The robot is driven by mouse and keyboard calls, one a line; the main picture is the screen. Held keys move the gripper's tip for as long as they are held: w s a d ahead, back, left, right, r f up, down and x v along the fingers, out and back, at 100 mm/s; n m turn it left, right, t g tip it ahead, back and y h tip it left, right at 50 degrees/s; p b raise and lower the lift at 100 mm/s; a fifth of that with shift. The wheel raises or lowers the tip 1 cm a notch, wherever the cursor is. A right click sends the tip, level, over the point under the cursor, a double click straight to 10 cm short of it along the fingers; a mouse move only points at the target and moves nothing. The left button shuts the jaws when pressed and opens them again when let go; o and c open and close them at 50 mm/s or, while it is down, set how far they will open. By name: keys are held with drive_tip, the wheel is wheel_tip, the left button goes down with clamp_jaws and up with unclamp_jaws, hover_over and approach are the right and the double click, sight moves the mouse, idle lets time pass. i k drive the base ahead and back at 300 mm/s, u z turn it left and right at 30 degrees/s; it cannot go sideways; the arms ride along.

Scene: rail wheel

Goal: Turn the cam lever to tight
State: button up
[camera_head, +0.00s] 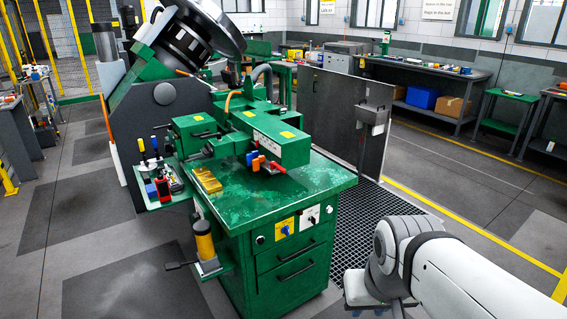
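A green machine (275,205) with a worktop stands in the middle of the head view. I cannot tell for sure which part is the cam lever. Blue, orange and red handles (265,163) sit on the front of its upper block (283,140). A black handle (205,134) shows on the block to their left. Another dark lever (180,265) sticks out left from a small green shelf beside a yellow-and-black cylinder (205,240). No tight marking is readable.
Yellow blocks (207,180) lie on the worktop's left side. A tool tray (162,188) hangs left of the machine. A grey panel (345,115) stands behind, right of it. A dark grating (372,228) lies to the right. Open floor (110,245) lies at left.

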sight(273, 164)
drive_tip(key=i, duration=1.45)
drive_tip(key=z, duration=0.05)
